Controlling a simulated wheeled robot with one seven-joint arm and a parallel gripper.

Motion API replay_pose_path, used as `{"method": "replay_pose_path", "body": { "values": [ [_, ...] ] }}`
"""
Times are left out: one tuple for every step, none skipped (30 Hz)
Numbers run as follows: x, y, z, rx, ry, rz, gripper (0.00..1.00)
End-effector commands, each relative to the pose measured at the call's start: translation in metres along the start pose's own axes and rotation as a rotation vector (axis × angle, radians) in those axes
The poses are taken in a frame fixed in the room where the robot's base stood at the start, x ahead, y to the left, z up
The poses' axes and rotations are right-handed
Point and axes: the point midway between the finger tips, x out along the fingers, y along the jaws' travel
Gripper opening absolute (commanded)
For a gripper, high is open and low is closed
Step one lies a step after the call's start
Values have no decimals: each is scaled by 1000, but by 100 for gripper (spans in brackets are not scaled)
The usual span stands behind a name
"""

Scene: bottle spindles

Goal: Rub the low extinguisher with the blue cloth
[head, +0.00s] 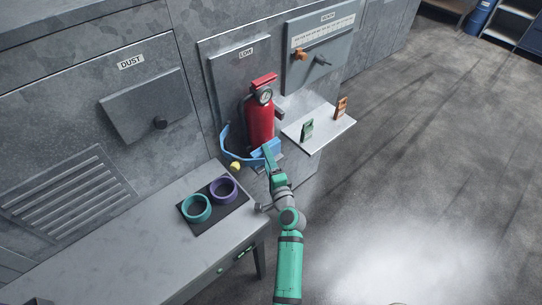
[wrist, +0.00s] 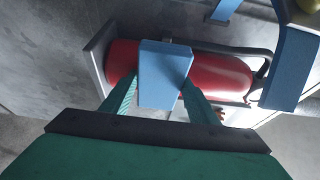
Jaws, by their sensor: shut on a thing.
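The red low extinguisher (head: 259,122) stands upright against the panel labelled LOW, with a round gauge near its top. It fills the middle of the wrist view (wrist: 222,77), lying sideways there. My gripper (wrist: 160,92) is shut on the blue cloth (wrist: 164,73), which looks like a flat block between the fingertips. In the head view the cloth (head: 266,149) is at the lower front of the extinguisher. In the wrist view it overlaps the red body; I cannot tell whether they touch.
A blue curved bar (head: 226,147) with a yellow knob (head: 235,166) is left of the extinguisher. Teal (head: 197,208) and purple (head: 223,190) rings sit on a dark mat.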

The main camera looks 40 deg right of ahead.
Motion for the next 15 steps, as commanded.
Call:
{"method": "replay_pose_path", "body": {
  "values": [
    [0,-1,1,0,0,-1,36],
    [0,-1,1,0,1,-1,36],
    [0,-2,1,0,1,-1,36],
    [0,-4,0,-1,1,-2,36],
    [0,-5,0,-1,1,-2,36],
    [1,-8,1,-1,1,-3,36],
    [1,-9,1,-1,1,-3,36],
    [1,-12,1,-2,1,-3,36],
    [2,-14,1,-1,1,-4,36],
    [2,-16,1,-1,2,-3,36],
    [2,-17,1,-1,2,-3,36],
    [2,-19,1,-1,1,-3,36],
    [3,-19,1,0,1,-3,36],
    [3,-20,1,0,1,-2,36],
    [3,-20,1,0,1,-3,36]
  ]
}}
